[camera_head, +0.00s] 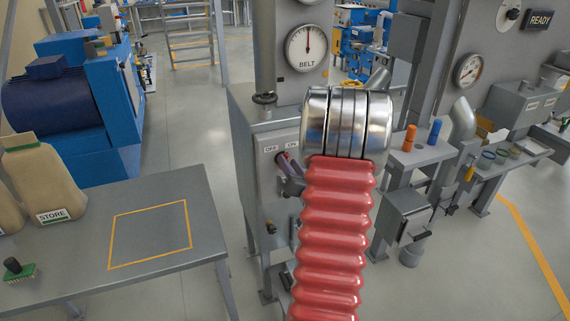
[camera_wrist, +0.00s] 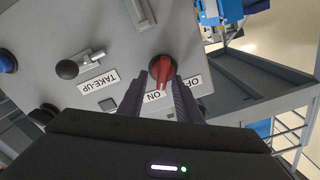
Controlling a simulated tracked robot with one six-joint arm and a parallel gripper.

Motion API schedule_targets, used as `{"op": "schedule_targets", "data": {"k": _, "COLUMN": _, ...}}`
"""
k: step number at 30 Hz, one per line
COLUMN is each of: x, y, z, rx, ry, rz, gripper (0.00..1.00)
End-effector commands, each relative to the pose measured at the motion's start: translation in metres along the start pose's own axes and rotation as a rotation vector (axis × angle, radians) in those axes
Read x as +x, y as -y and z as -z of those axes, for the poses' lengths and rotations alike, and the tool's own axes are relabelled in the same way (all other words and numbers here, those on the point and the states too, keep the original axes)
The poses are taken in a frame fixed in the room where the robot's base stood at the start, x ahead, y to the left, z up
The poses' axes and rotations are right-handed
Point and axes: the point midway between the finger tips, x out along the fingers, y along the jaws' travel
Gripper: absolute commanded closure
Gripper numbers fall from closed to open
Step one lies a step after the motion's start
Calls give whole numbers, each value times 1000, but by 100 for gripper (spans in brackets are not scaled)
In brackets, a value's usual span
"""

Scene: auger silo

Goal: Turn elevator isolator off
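The isolator's red rotary knob (camera_wrist: 161,70) sits on a grey panel in the wrist view, which shows the panel upside down. Its red handle points toward the ON label (camera_wrist: 154,96). The OFF label (camera_wrist: 194,83) is beside it, partly hidden by a finger. My gripper (camera_wrist: 159,82) is open, with its two dark fingers reaching toward the knob, one on each side. I cannot tell whether they touch it. In the head view the OFF and ON labels show on the grey cabinet (camera_head: 247,160); my arm hides much of its front.
A TAKE-UP lever with a black ball (camera_wrist: 67,69) and a blue button (camera_wrist: 7,61) share the panel. A table (camera_head: 75,274) with STORE sacks (camera_head: 45,180) stands left. A stand with orange and blue handles (camera_head: 418,158) is right of my arm.

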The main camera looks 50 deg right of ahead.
Motion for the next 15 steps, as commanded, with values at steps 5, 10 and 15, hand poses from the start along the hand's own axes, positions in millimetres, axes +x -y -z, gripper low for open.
{"op": "schedule_targets", "data": {"k": 5, "x": 1, "y": 3, "z": -2, "rx": 0, "ry": 3, "rz": 5, "gripper": 69}}
{"op": "schedule_targets", "data": {"k": 10, "x": 2, "y": 4, "z": -2, "rx": 0, "ry": 4, "rz": 7, "gripper": 79}}
{"op": "schedule_targets", "data": {"k": 15, "x": 2, "y": 4, "z": -2, "rx": 0, "ry": 4, "rz": 8, "gripper": 91}}
